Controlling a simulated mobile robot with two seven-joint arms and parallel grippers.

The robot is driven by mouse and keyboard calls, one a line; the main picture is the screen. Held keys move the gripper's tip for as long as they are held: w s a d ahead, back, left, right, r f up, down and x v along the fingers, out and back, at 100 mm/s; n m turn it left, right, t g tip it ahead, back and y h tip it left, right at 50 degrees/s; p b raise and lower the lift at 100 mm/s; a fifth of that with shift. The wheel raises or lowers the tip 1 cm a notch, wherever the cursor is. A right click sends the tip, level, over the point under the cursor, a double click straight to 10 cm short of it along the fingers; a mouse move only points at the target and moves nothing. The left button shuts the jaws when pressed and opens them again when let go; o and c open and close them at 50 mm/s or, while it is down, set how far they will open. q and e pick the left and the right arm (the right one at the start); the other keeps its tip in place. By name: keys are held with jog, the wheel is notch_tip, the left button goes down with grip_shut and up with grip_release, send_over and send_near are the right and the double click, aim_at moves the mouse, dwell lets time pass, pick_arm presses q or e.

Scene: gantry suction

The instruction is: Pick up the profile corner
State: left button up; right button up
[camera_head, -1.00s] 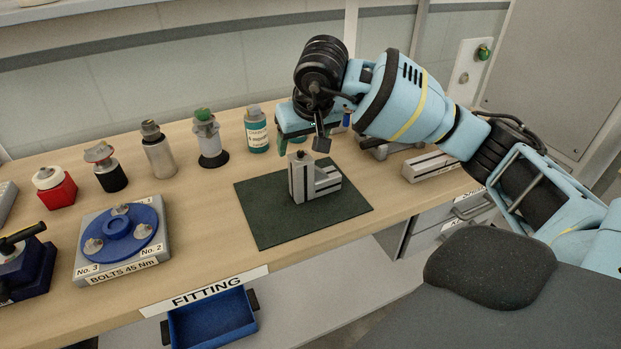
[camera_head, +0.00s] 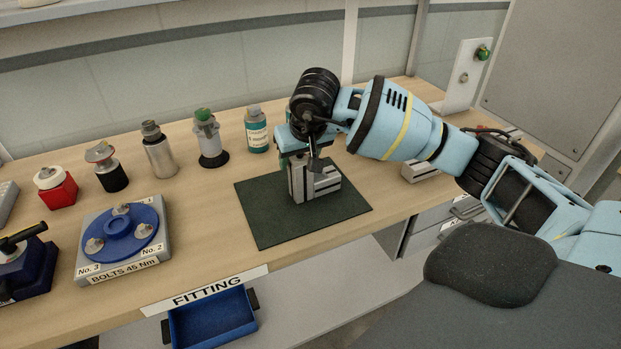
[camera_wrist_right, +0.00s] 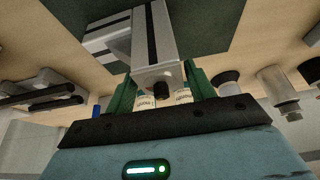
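The profile corner (camera_head: 326,186), a grey L-shaped piece of slotted aluminium profile with one upright leg and one lying leg, stands on the dark green mat. It also shows in the right wrist view (camera_wrist_right: 152,38). My right gripper (camera_head: 301,162) is at the top of the upright leg, and its arm partly hides that leg in the head view. In the right wrist view its green fingers (camera_wrist_right: 160,92) are apart, one on each side of the upright leg's end. A narrow gap seems to show beside the right-hand finger. My left gripper is not in view.
The dark mat (camera_head: 265,228) has free room around the corner. Behind and to the left stand a labelled bottle (camera_head: 257,134), a green-topped fitting (camera_head: 208,138) and a metal cylinder (camera_head: 158,154). A blue bolt ring (camera_head: 118,232) sits front left. A blue drawer (camera_head: 212,322) is open below.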

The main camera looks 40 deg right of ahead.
jog(key=shift+a, duration=0.15)
grip_shut()
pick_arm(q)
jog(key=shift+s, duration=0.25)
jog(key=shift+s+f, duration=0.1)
pick_arm(e)
jog(key=shift+r, duration=0.65)
jog(key=shift+w+a+r, duration=0.1)
jog(key=shift+a+r, duration=0.1)
jog(key=shift+r, duration=0.95)
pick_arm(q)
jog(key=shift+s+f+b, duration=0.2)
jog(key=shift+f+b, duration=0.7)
pick_arm(e)
jog(key=s+a+r, duration=0.1)
jog(key=s+a, duration=0.1)
jog(key=a, duration=1.3)
jog(key=shift+a+r, duration=0.15)
jog(key=shift+r, duration=0.1)
